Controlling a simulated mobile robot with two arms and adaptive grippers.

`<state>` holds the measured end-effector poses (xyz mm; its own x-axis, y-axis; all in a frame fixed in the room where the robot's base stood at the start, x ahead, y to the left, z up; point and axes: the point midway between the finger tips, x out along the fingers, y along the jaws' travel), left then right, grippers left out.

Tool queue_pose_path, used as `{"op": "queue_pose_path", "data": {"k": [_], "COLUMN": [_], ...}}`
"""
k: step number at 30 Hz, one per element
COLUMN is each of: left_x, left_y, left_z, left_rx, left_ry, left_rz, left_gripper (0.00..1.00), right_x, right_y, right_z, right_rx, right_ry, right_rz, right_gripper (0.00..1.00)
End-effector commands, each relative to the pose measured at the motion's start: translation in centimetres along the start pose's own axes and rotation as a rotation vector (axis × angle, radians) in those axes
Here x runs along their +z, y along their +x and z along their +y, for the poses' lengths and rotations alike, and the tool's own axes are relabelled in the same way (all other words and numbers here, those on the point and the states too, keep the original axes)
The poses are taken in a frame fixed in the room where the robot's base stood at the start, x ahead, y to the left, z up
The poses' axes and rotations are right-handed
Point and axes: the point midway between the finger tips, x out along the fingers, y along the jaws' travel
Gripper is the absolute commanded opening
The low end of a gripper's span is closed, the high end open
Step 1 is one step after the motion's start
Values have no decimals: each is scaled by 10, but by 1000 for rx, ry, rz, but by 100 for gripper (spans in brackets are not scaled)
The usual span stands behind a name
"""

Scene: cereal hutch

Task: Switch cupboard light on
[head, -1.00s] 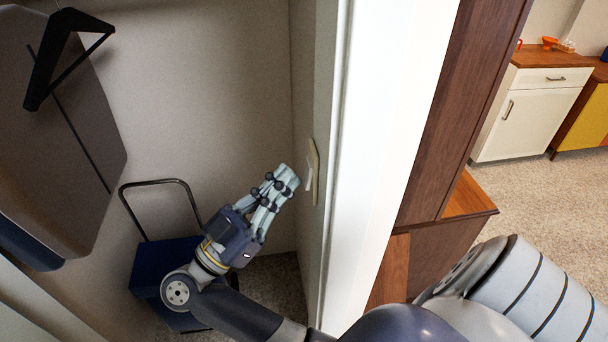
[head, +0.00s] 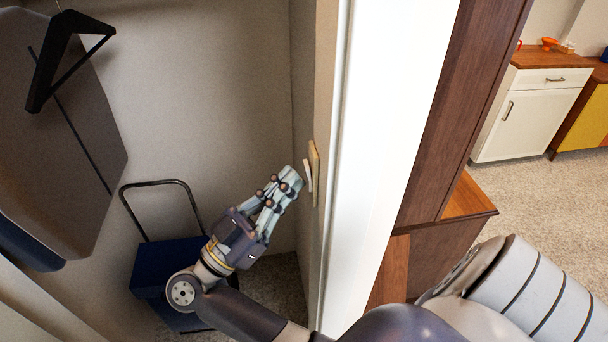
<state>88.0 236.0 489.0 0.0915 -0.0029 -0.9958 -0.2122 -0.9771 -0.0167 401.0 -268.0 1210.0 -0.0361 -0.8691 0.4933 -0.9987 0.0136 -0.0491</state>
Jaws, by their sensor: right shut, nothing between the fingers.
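The light switch is a pale plate (head: 315,172) with a white rocker (head: 308,182) on the cupboard's right inner wall, beside the white door frame. The rocker stands out from the plate at a slant. My right gripper (head: 293,181) is shut and empty, with its fingertips just left of the rocker, at or very near it. I cannot tell whether they touch. The cupboard walls and my right gripper have a warm tint. No lamp is in view. My left gripper is not in view.
A dark hanger (head: 62,62) and a large grey board (head: 50,130) are at the left. A blue folding step with a metal hoop (head: 160,183) stands behind my right arm. The white door frame (head: 385,150) borders the cupboard on the right, with wooden furniture (head: 440,245) beyond.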

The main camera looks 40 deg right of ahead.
Motion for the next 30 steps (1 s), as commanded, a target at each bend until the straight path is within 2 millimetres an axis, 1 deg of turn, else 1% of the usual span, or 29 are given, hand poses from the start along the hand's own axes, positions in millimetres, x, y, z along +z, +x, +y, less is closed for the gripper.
{"op": "queue_pose_path", "data": {"k": [9, 18, 30], "left_x": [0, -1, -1], "left_y": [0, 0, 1], "left_z": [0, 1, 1], "left_rx": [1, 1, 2], "left_ry": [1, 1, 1], "left_rz": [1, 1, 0], "left_gripper": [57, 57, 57], "right_x": [-1, -8, -10], "right_y": [-1, -10, -14], "right_z": [-1, -7, -10], "right_rx": [0, 0, 0], "right_ry": [0, -1, -1], "right_rz": [0, -2, -1], "right_gripper": [0, 0, 0]}}
